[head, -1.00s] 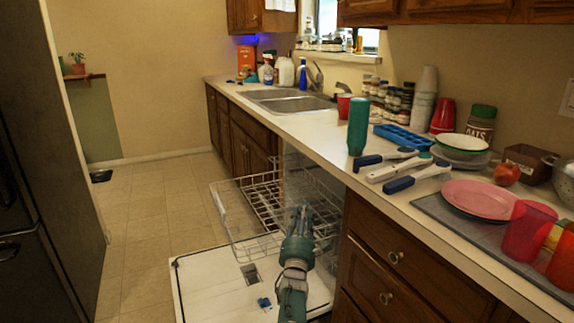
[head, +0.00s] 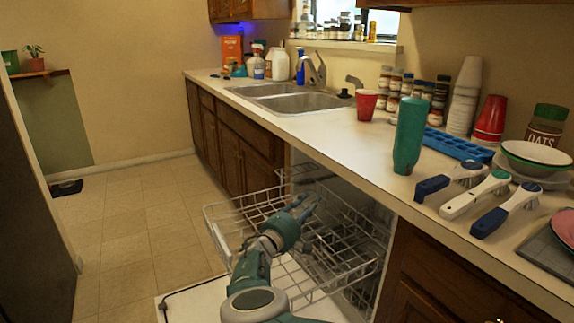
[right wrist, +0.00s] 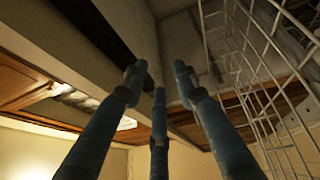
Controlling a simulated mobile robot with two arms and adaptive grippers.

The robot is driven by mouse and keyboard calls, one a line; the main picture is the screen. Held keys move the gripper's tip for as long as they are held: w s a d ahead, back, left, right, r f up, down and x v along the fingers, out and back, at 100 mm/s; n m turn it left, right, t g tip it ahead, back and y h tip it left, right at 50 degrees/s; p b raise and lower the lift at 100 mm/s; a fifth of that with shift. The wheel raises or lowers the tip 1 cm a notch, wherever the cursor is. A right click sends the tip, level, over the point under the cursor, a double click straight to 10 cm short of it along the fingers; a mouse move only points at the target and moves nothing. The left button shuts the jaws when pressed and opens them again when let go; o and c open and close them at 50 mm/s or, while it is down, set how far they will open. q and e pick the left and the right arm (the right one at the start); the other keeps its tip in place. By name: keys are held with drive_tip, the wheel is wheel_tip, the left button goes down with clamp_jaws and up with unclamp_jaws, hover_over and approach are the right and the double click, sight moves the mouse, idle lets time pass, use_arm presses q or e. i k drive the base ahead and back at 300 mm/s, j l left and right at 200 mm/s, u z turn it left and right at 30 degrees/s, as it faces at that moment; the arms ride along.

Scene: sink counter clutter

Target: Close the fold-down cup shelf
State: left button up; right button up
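The dishwasher stands open with its wire upper rack (head: 340,249) pulled out under the counter. A small wire section (head: 298,172) rises at the rack's far side by the cabinet; it may be the fold-down cup shelf, but I cannot tell surely. My right gripper (head: 306,204) is over the rack, its fingers pointing to the far right. In the right wrist view, its fingers (right wrist: 160,82) are spread with nothing between them, and white rack wires (right wrist: 250,65) stand to their right, apart from them. My left gripper is not in view.
The open dishwasher door (head: 185,304) lies low under my arm. The counter edge (head: 372,190) overhangs to the right. A green bottle (head: 408,136) and several brushes (head: 476,207) stand or lie on the counter.

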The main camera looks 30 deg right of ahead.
sight(297, 170)
drive_tip(key=i+l, duration=0.15)
drive_tip(key=i, duration=0.5)
drive_tip(key=l, duration=0.65)
